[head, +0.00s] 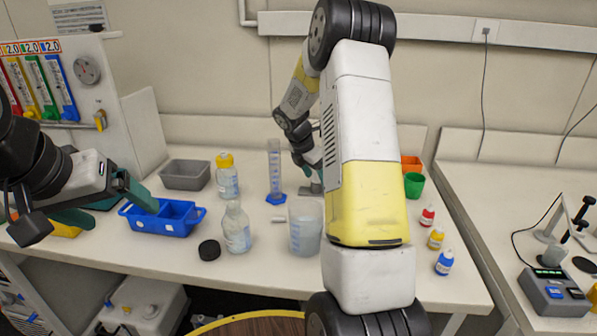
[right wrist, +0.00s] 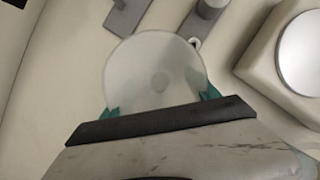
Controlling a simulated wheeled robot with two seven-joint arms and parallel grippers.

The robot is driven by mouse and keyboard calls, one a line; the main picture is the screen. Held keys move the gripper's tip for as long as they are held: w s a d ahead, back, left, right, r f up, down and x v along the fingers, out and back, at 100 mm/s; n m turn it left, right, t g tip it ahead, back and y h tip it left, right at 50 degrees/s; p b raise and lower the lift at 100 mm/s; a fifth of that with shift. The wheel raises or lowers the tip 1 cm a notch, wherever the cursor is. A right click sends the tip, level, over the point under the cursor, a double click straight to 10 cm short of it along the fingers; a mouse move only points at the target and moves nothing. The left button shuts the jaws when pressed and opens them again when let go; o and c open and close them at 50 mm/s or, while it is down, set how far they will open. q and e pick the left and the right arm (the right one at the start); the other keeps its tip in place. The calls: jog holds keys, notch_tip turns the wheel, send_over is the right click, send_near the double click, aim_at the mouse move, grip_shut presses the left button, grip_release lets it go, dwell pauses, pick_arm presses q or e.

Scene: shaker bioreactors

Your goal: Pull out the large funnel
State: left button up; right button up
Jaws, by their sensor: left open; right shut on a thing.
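The large funnel (right wrist: 158,75) shows in the right wrist view as a wide, pale, round translucent shape with a small circle near its middle. My right gripper (right wrist: 160,103) is shut on it, with a green fingertip at each side of its rim. In the head view my right gripper (head: 312,158) is at the back of the bench, partly hidden behind my own arm, and I cannot make out the funnel there.
Grey stand parts (right wrist: 128,14) lie just beyond the funnel. A blue measuring cylinder (head: 275,170) stands left of my right gripper. A beaker (head: 305,232), a clear bottle (head: 236,228), a yellow-capped bottle (head: 227,178), a blue tray (head: 163,222) and a grey bin (head: 186,175) occupy the bench.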

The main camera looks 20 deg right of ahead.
jog(key=shift+r, duration=1.1)
jog(key=shift+r, duration=0.4)
jog(key=shift+r, duration=0.1)
jog(key=shift+r, duration=1.4)
